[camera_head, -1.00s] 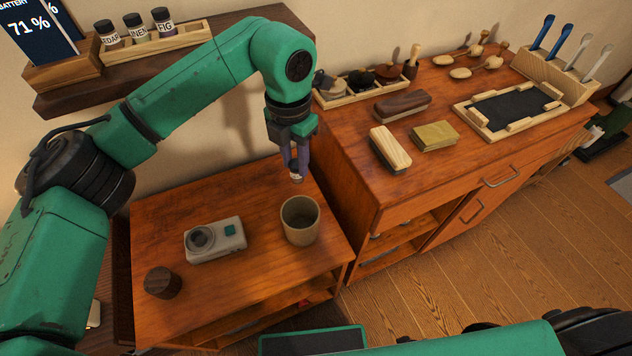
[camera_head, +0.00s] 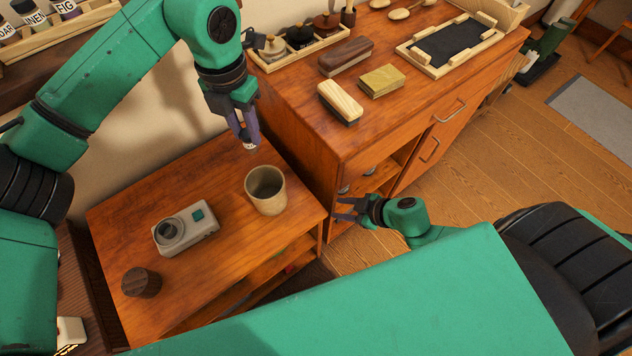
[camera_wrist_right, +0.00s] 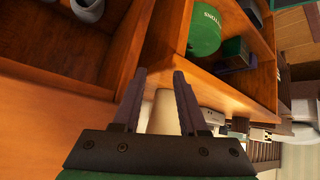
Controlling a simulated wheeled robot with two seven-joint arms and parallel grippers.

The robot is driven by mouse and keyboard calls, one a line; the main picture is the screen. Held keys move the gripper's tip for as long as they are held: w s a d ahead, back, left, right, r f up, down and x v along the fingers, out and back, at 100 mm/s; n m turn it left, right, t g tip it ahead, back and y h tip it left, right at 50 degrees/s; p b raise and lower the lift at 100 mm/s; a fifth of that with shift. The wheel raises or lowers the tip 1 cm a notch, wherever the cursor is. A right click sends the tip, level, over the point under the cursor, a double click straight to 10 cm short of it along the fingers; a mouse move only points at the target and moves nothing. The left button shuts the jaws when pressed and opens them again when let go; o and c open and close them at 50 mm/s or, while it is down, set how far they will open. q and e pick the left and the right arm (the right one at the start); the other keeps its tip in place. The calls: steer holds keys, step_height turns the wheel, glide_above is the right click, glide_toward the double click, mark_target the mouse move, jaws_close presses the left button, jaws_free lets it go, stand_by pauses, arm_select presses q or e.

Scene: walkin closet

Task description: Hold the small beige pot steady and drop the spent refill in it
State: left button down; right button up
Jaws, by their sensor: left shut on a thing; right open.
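The small beige pot (camera_head: 266,191) stands upright and open on the low wooden cabinet, near its right edge. My left gripper (camera_head: 247,139) is above and behind the pot, shut on a small pale-tipped thing (camera_head: 250,147), probably the spent refill; the fingers hide most of it. My right gripper (camera_head: 338,210) is open and empty, to the right of the pot and apart from it, just off the cabinet's right edge. In the right wrist view its open fingers (camera_wrist_right: 157,90) show, with a beige shape between them beyond, likely the pot (camera_wrist_right: 163,112).
A grey camera-like device (camera_head: 185,228) and a dark wooden cylinder (camera_head: 141,281) stand left of the pot. A taller cabinet (camera_head: 310,125) rises on the right, bearing brushes (camera_head: 340,102), a yellowish block (camera_head: 382,81) and trays. The cabinet top (camera_head: 225,165) around the pot is clear.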

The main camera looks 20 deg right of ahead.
steer(key=w+a+r+m+t+y, duration=0.2)
steer(key=a+r, duration=0.4)
steer(key=r, duration=0.1)
steer(key=m+t, duration=0.2)
glide_toward(281, 173)
steer(key=x, duration=1)
steer(key=shift+w+r, duration=0.15)
steer(key=shift+w, duration=0.1)
jaws_close()
steer(key=shift+s+f, duration=0.2)
steer(key=shift+f, duration=0.1)
